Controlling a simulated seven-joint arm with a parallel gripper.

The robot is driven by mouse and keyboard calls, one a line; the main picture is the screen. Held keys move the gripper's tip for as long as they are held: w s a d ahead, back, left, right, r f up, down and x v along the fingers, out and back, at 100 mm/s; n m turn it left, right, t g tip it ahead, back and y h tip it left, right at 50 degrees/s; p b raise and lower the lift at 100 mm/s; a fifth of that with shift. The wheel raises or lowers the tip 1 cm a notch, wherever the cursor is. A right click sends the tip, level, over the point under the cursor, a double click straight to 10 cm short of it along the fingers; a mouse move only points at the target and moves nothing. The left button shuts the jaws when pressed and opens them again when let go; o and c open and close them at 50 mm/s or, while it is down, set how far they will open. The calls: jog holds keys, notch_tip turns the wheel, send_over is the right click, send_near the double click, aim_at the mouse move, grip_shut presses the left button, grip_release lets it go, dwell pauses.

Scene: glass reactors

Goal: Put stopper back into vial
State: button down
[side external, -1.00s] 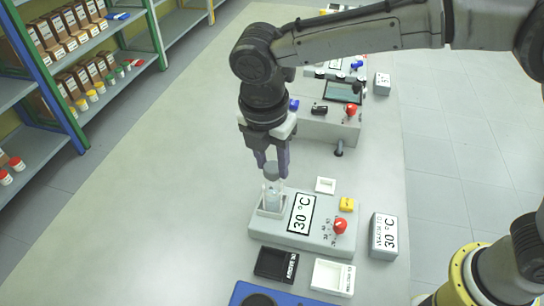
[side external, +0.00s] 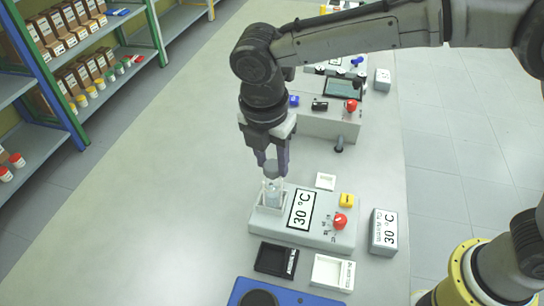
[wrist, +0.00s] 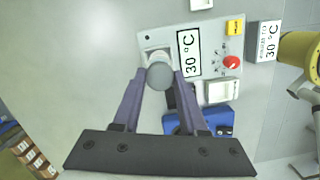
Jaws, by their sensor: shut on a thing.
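My gripper (side external: 274,167) is shut on the grey round stopper (side external: 271,169), with a purple finger on each side of it. The clear glass vial (side external: 272,194) stands upright in the square holder at the left end of the grey 30 °C heater unit (side external: 325,231). The stopper is directly above the vial in the side view; I cannot tell whether it touches the vial mouth. In the wrist view the stopper (wrist: 159,76) lies between the fingertips and hides most of the vial and part of the holder (wrist: 153,55).
The heater has a red knob (side external: 340,221) and a yellow button (side external: 347,200). A white 30 °C block (side external: 384,231) stands to its right. Black (side external: 276,259) and white (side external: 332,272) trays and a blue device (side external: 240,295) lie in front. Table left is clear.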

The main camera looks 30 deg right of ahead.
jog(key=shift+f, duration=1.2)
dwell(0.8)
jog(key=shift+c, duration=0.2)
grip_release()
dwell(0.3)
jog(key=shift+r, duration=0.15)
jog(key=shift+r, duration=3.4)
